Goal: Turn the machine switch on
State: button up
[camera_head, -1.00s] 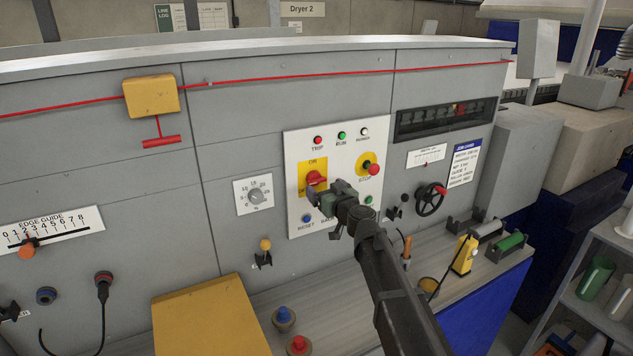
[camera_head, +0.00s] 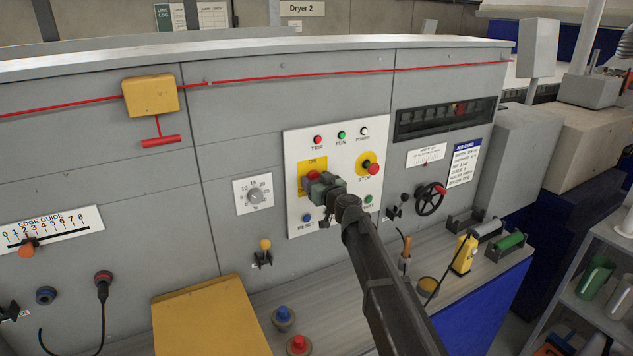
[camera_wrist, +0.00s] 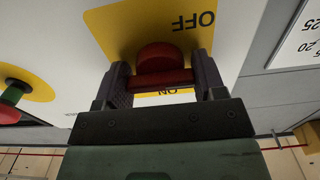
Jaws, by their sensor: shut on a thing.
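The machine switch is a red rotary knob (camera_head: 313,175) on a yellow plate (camera_head: 304,164) on the white control panel, with an ON label above it. In the wrist view the red switch (camera_wrist: 158,57) shows between my two dark fingers, with upside-down OFF and ON lettering on the yellow plate (camera_wrist: 120,30). My gripper (camera_head: 317,184) is at the panel in front of the plate, shut on the switch; it also shows in the wrist view (camera_wrist: 162,80). My gripper hides the lower plate in the head view, and the handle's exact pointing is unclear.
To the right is a red STOP button (camera_head: 373,168) on a yellow disc. A blue RESET button (camera_head: 306,217) sits below left, and a green button (camera_head: 368,199) below right. Indicator lamps line the panel top. A yellow box (camera_head: 208,318) stands on the ledge below.

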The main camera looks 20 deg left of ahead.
jog(key=m, duration=1.3)
jog(key=shift+m, duration=2.4)
jog(key=o, duration=0.9)
